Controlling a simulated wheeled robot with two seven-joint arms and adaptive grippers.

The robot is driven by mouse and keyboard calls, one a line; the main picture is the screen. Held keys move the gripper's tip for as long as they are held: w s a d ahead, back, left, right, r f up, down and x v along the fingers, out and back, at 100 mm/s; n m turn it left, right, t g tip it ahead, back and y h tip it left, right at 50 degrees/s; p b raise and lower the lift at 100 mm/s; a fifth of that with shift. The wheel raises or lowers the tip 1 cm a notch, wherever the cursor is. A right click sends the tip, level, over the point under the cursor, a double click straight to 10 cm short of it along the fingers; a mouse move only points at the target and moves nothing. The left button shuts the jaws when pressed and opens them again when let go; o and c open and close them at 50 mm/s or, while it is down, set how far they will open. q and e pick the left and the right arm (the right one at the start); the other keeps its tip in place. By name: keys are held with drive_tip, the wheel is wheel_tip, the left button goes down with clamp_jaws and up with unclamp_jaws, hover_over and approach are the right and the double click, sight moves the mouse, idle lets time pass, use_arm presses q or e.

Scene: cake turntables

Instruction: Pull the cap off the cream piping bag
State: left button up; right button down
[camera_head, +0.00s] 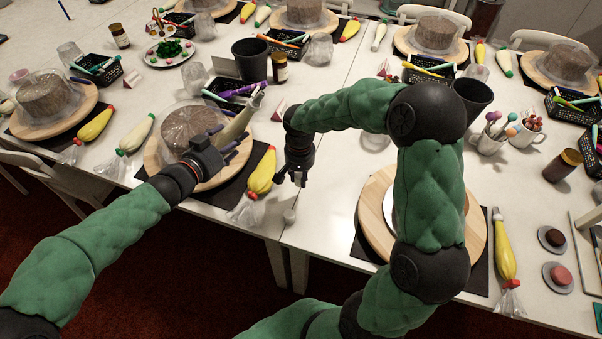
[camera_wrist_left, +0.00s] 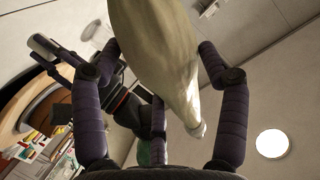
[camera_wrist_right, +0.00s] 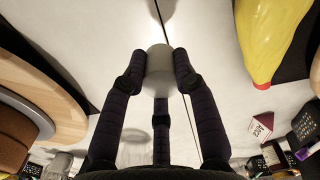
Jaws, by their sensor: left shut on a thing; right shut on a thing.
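The cream piping bag (camera_head: 240,122) is held up slanted by my left gripper (camera_head: 222,143), beside the covered cake at the middle left. In the left wrist view the pale bag (camera_wrist_left: 155,45) runs between the fingers, with a small whitish end (camera_wrist_left: 199,130) near the palm. My right gripper (camera_head: 292,182) points down above the table, right of the yellow bag. In the right wrist view its fingertips (camera_wrist_right: 160,72) are shut on a small grey cap (camera_wrist_right: 158,58), held apart from the bag.
A yellow piping bag (camera_head: 262,171) lies left of my right gripper. A covered cake (camera_head: 190,127) stands on a round wooden board (camera_head: 155,165). A dark cup (camera_head: 251,60) and a black basket (camera_head: 222,87) are behind. A wooden turntable (camera_head: 470,235) is at right, partly behind my arm.

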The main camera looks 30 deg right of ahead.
sight(300, 194)
use_arm(q)
drive_tip(key=shift+f+b, duration=2.05)
drive_tip(key=shift+f, duration=0.05)
use_arm(e)
drive_tip(key=shift+f, duration=3)
use_arm(q)
drive_tip(key=shift+f, duration=0.15)
use_arm(e)
drive_tip(key=shift+f, duration=0.25)
drive_tip(key=c, duration=0.9)
unclamp_jaws()
drive_tip(key=shift+r, duration=0.1)
use_arm(q)
drive_tip(key=shift+r+p, duration=2.1)
drive_tip(key=shift+r, duration=0.15)
use_arm(e)
drive_tip(key=shift+r, duration=2.95)
